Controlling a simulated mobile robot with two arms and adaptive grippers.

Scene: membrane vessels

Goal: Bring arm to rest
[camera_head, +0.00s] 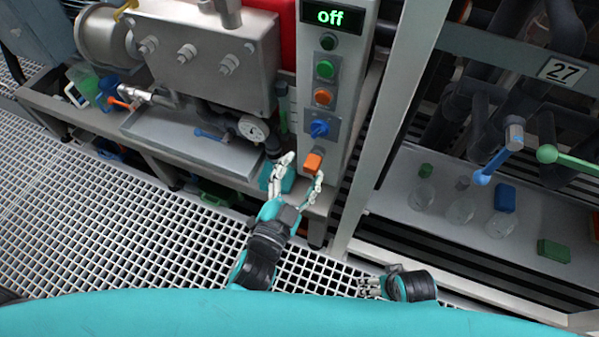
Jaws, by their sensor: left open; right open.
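My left gripper (301,172) is open in front of the lower part of the grey control panel (344,110). Nothing shows held between the fingers. My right gripper (362,286) is low in the picture, over the floor grating, with its fingers pointing left. It appears open and empty. My teal body hides the area below.
A steel vessel unit (200,60) stands to the left. To the right, a shelf (400,205) holds bottles, with a blue-handled valve (483,178) above. Floor grating (110,220) is clear at left.

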